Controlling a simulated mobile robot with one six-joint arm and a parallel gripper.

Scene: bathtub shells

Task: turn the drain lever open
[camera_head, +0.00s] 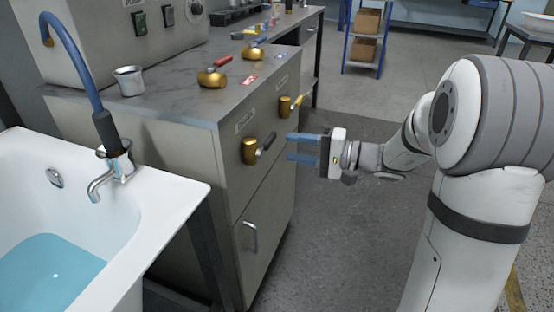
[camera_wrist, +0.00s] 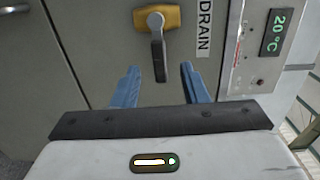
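The drain lever is a brass valve body (camera_head: 249,151) with a dark handle (camera_head: 268,142) on the front of the grey cabinet. In the wrist view the handle (camera_wrist: 158,58) hangs from the brass body (camera_wrist: 157,18) toward my gripper, beside a white label reading DRAIN (camera_wrist: 204,28). My gripper (camera_head: 291,147) is open, its two blue fingers pointing at the lever. In the wrist view the handle's lower end lies between the two fingertips, with a gap on each side. I see no contact with the handle.
A second brass valve with a yellow handle (camera_head: 297,101) sits farther along the cabinet (camera_head: 185,150). Brass valves with red (camera_head: 212,76) and blue (camera_head: 252,52) handles lie on top. A white tub (camera_head: 150,185) with blue water stands left. The floor around my arm is clear.

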